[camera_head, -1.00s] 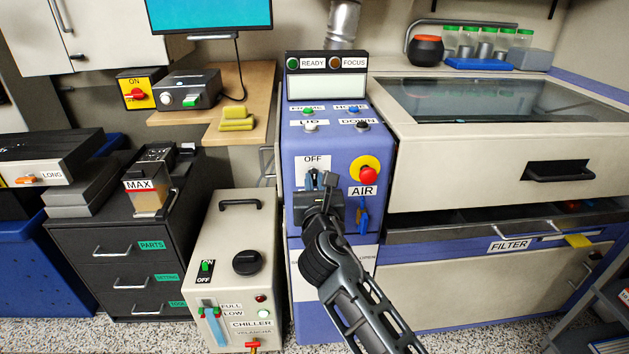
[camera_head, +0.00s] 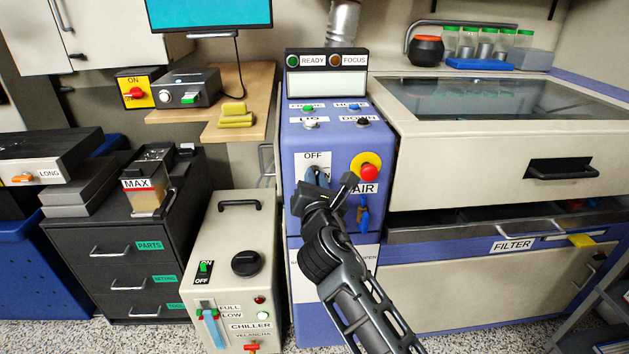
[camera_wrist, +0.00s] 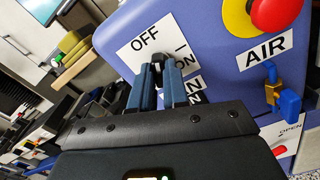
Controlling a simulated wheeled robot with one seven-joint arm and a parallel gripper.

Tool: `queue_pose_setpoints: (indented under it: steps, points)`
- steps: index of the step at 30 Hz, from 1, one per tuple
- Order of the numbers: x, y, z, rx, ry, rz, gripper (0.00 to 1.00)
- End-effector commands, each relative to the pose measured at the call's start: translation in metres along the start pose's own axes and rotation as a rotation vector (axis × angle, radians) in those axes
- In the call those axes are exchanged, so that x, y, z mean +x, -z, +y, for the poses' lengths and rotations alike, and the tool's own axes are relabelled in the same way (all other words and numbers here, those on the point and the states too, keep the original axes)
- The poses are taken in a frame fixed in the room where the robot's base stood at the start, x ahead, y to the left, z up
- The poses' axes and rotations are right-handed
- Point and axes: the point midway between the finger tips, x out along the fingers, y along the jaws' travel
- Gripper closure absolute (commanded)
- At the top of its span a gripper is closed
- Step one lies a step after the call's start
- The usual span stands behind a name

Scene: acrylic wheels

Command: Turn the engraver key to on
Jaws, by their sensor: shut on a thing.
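The engraver key switch is on the white OFF/ON plate (camera_head: 311,160) on the front of the blue control column (camera_head: 292,200). My gripper (camera_head: 319,177) is at this plate and covers most of it in the head view. In the wrist view, the two blue fingers of my gripper (camera_wrist: 160,82) are closed around the small dark key (camera_wrist: 157,60), just below the OFF label. The ON label and a line mark lie right of the fingers. The key's exact angle is hard to tell between the fingers.
The chiller (camera_head: 238,270) stands left of the column, and the engraver body (camera_head: 470,155) is to the right.

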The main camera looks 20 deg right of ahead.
Motion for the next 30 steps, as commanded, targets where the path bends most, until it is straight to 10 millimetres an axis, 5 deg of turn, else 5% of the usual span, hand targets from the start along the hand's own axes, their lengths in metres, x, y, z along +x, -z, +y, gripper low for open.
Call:
queue_pose_setpoints:
  steps: [8, 21, 30]
  points:
    - [-0.0001, 0.0009, -0.0004, 0.015, 0.0, 0.001, 1.0]
    - [-0.0002, 0.0017, -0.0001, 0.365, 0.0, 0.0, 1.0]
    - [-0.0002, 0.0001, 0.0003, 0.398, 0.0, 0.001, 1.0]
